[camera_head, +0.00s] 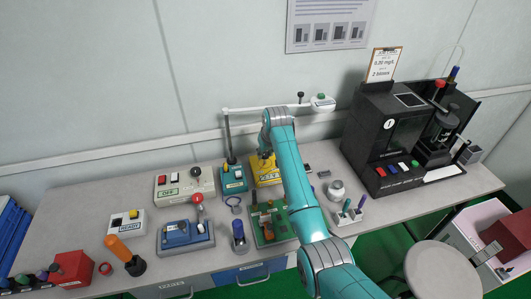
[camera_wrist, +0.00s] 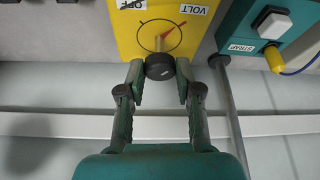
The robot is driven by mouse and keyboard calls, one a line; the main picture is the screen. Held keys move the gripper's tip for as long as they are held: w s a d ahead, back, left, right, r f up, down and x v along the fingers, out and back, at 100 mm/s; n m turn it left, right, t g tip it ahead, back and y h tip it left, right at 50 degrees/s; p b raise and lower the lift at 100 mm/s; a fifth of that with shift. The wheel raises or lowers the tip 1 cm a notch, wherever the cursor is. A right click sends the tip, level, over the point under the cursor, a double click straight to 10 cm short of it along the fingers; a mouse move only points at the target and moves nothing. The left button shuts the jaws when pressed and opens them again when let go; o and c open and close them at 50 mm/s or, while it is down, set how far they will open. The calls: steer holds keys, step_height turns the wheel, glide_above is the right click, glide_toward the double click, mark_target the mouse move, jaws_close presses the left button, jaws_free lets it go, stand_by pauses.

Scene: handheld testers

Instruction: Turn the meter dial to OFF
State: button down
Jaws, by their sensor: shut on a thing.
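The yellow meter (camera_wrist: 200,40) fills the top middle of the wrist view. Its face carries an OFF label (camera_wrist: 130,4) and a VOLT label (camera_wrist: 194,9), with a ring and a red pointer (camera_wrist: 174,28) that slants toward the VOLT side. My gripper (camera_wrist: 160,76) is shut on the black dial knob (camera_wrist: 159,67), one finger on each side. In the head view the yellow meter (camera_head: 266,172) stands at the back of the bench, partly behind my arm, and the fingertips are hidden there.
A teal STRAP box (camera_wrist: 245,35) stands beside the meter; it also shows in the head view (camera_head: 234,181). A post with a boom (camera_head: 270,109) rises close to my arm. A green board (camera_head: 270,229) lies in front, and a black machine (camera_head: 390,140) stands at right.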

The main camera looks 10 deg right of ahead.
steer(key=n, duration=0.2)
steer(key=n+y, duration=0.1)
steer(key=n, duration=0.1)
steer(key=shift+d+g+y, duration=0.2)
steer(key=shift+g+y, duration=0.1)
steer(key=n+g+y, duration=0.1)
steer(key=n, duration=0.3)
steer(key=shift+w+d, duration=0.1)
steer(key=n, duration=0.2)
steer(key=n+g+y, duration=0.1)
steer(key=n, duration=0.1)
steer(key=shift+w+g, duration=0.15)
steer(key=shift+g, duration=0.15)
steer(key=shift+w+n+g, duration=0.1)
steer(key=shift+n+g, duration=0.6)
steer(key=shift+n, duration=1.4)
steer(key=shift+f, duration=0.1)
steer(key=c, duration=0.8)
jaws_free()
steer(key=shift+d, duration=0.1)
